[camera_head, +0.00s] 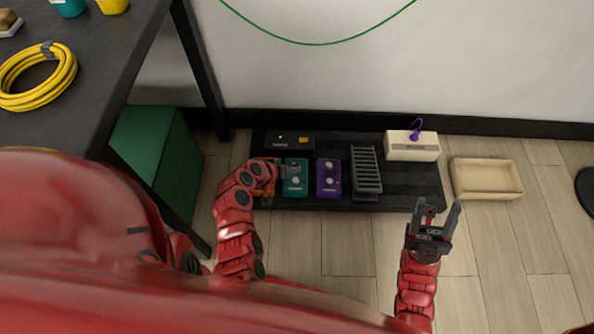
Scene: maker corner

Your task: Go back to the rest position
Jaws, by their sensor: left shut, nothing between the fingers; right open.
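My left gripper (281,172) is shut and empty. It appears over the left part of a black pedalboard (405,194) on the floor, by a teal pedal (295,186). I cannot tell whether it touches that pedal. An orange pedal (262,187) is mostly hidden behind my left arm. My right gripper (437,215) is open and empty, in front of the board's right end, fingers pointing away from me. A purple pedal (328,179), a grey ridged treadle pedal (366,173) and a black box with a green light (289,141) sit on the board.
A cream box (412,146) with a purple cable stands at the board's back right. A beige tray (486,179) lies right of it. A dark table (94,69) with a yellow cable coil (66,77) stands left, above a green box (157,152). A green cord hangs along the wall.

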